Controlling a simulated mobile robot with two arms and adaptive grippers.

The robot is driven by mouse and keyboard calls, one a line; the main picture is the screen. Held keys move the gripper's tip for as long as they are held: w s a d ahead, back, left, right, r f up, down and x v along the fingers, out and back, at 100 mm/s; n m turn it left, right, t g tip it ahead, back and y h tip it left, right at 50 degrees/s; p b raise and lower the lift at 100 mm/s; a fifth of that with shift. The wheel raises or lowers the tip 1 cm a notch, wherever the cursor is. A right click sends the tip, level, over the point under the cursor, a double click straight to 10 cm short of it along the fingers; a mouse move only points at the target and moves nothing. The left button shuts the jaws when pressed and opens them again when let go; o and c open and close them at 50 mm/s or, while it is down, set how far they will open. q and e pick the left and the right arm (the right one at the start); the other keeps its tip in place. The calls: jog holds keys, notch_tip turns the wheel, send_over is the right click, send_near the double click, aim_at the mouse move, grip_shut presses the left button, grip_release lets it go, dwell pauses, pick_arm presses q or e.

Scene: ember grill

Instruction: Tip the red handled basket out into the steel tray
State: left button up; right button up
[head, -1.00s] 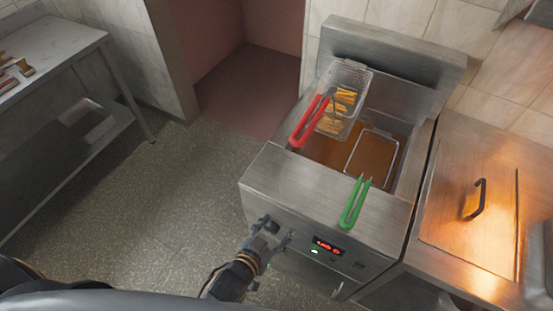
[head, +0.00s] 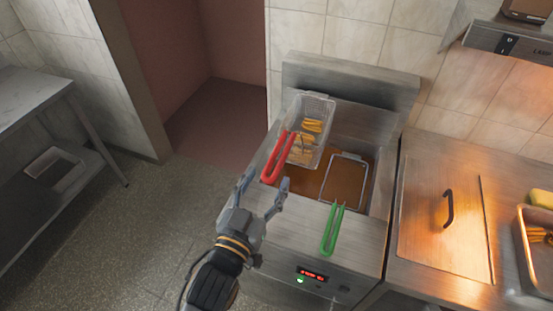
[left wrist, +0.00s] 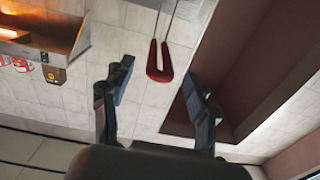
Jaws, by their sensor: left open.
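The red handled basket (head: 309,128) is a wire basket holding fries, hung high at the back left of the fryer. Its red handle (head: 278,158) slants toward me and also shows in the left wrist view (left wrist: 159,62), beyond the fingers. My left gripper (head: 263,190) is open and empty just in front of and below the red handle, apart from it. In the left wrist view its fingers (left wrist: 160,95) are spread with the handle between and beyond them. A steel tray (head: 523,262) with fries inside is cut by the right edge. My right gripper is not in view.
A second basket with a green handle (head: 332,230) sits in the brown oil at the fryer's right. A steel lid (head: 440,215) with a dark handle covers the counter to the right. A steel table (head: 40,110) stands at the left.

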aim_at(290, 141)
pick_arm(q)
jog(key=b+x, duration=0.1)
jog(key=x, duration=0.6)
jog(key=shift+w, duration=0.25)
jog(key=shift+d, duration=0.1)
